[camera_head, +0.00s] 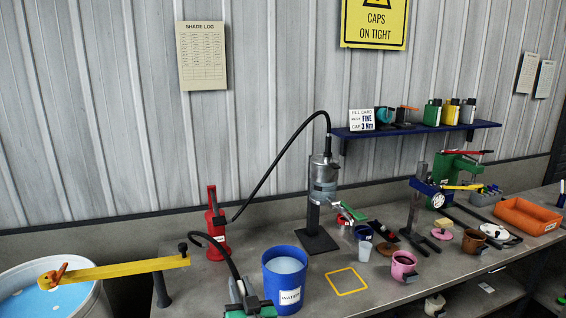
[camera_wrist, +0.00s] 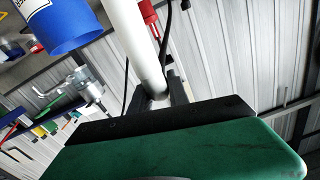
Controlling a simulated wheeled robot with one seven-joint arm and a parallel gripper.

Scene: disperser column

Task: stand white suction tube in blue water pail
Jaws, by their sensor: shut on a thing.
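The blue water pail (camera_head: 286,279) stands on the grey bench, full of pale water, with a white WATER label on its front. It also shows at the top left of the wrist view (camera_wrist: 68,28). My gripper (camera_head: 243,290) is just left of the pail at the bench's front. In the wrist view, my gripper (camera_wrist: 162,97) is shut on the white suction tube (camera_wrist: 136,38). The tube is outside the pail, with a gap between them in that view. In the head view, the tube is mostly hidden by my gripper, and its lower end is out of sight.
A black hose (camera_head: 215,243) arches beside the red pump (camera_head: 216,225) and down to my gripper. A metal disperser column (camera_head: 322,190) stands behind the pail. A yellow square outline (camera_head: 347,281) and several cups lie to the right. A large water tub (camera_head: 70,305) is at left.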

